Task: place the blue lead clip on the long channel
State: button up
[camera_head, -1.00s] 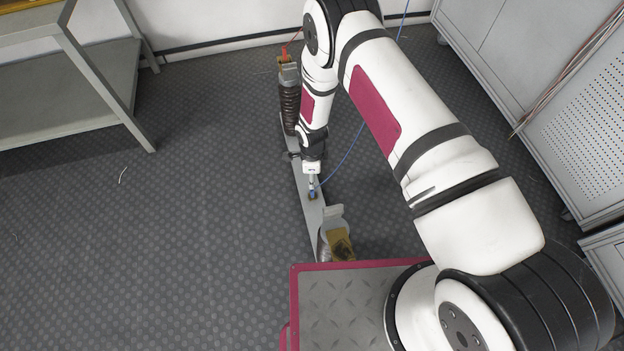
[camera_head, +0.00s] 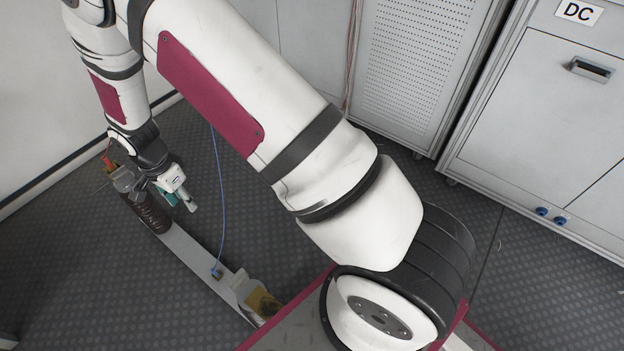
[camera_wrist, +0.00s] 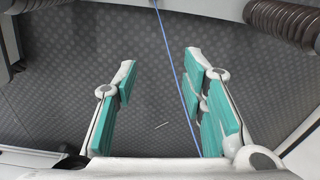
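The blue lead clip (camera_head: 216,272) sits on the long channel (camera_head: 190,250), a pale grey bar lying on the floor, towards its near end. A thin blue lead (camera_head: 221,190) rises from the clip. My gripper (camera_head: 181,203) is up and left of the clip in the head view, apart from it, near the channel's far end. In the wrist view my gripper (camera_wrist: 160,62) is open, with teal pads and nothing held. The blue lead (camera_wrist: 173,65) shows beyond the fingers there, close to the right finger. I cannot make out the blue clip in the wrist view.
A brown ribbed insulator (camera_head: 148,212) stands at the channel's far end, with a red clip (camera_head: 107,161) by its top. A tan-ended block (camera_head: 262,303) is at the near end. A grey cabinet marked DC (camera_head: 540,110) stands right, with blue sockets (camera_head: 541,211). Floor right of the channel is clear.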

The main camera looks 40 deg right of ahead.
jog(key=s+d+r+n, duration=0.2)
jog(key=s+d+r, duration=0.15)
jog(key=r, duration=0.55)
jog(key=s+d+r+n, duration=0.2)
jog(key=s+r, duration=0.3)
jog(key=r, duration=0.3)
jog(key=s+d+r+n, duration=0.2)
jog(key=s+d+r, duration=0.15)
jog(key=r, duration=0.55)
jog(key=s+d+r+n, duration=0.1)
jog(key=s+r+n, duration=0.2)
jog(key=s, duration=1)
jog(key=s+d+r+n, duration=0.2)
jog(key=s+r+n, duration=0.2)
jog(key=s, duration=1)
jog(key=shift+d+r+n+y, duration=0.2)
jog(key=shift+n+y, duration=0.1)
jog(key=shift+n, duration=0.1)
notch_tip(320, 180, up, 36)
jog(key=t+p, duration=0.4)
jog(key=p, duration=3)
jog(key=shift+d+r, duration=0.15)
jog(key=shift+c, duration=0.6)
